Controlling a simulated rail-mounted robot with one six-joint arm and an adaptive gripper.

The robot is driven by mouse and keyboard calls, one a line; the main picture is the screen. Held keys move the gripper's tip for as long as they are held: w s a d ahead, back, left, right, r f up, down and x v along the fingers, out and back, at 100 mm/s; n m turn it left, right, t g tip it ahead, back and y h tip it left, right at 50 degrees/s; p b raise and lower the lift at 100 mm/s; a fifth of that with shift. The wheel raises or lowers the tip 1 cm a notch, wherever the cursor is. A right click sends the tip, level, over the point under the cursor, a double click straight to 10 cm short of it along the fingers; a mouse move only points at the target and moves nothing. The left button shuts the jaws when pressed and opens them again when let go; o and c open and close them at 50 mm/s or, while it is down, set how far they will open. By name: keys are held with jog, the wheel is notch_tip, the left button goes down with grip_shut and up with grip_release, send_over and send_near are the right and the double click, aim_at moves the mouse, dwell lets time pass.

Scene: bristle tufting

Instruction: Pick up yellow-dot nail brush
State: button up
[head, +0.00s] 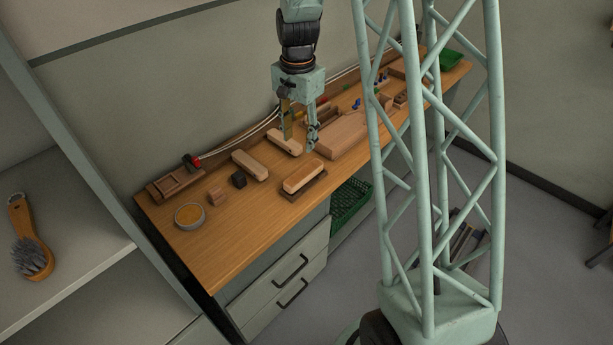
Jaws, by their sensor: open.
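Several oblong wooden brush-like blocks lie on the wooden bench (222,249); no yellow dot is readable on any, so I cannot tell which is the yellow-dot nail brush. One pale block (281,143) lies under and beside my gripper (299,144), partly hidden by a finger. A second block (250,166) lies to its left. A third block (302,177) sits on a dark pad nearer the front edge. My gripper points down, its fingers apart with nothing seen between them. I cannot tell whether the fingertips touch the nearest block.
A large wooden block (341,136) lies right of my gripper. My lattice column hides part of the bench's right side. The front left bench is clear.

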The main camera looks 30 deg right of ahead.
aim_at(304, 172)
jog(key=shift+m, duration=0.6)
jog(key=shift+w+d+f, duration=0.1)
jog(key=shift+d+f, duration=0.3)
jog(key=shift+f, duration=0.25)
jog(key=shift+w+d+f, duration=0.15)
jog(key=shift+d+f, duration=0.2)
jog(key=shift+f, duration=0.3)
jog(key=shift+w+d+f, duration=0.1)
jog(key=shift+d+f, duration=0.3)
jog(key=shift+f, duration=0.25)
jog(key=shift+f, duration=0.1)
jog(key=shift+f+b, duration=0.35)
jog(key=shift+f, duration=3.9)
jog(key=shift+f+b, duration=0.35)
jog(key=shift+f, duration=2.2)
jog(key=shift+c, duration=0.7)
jog(key=c, duration=0.9)
jog(key=shift+r, duration=0.1)
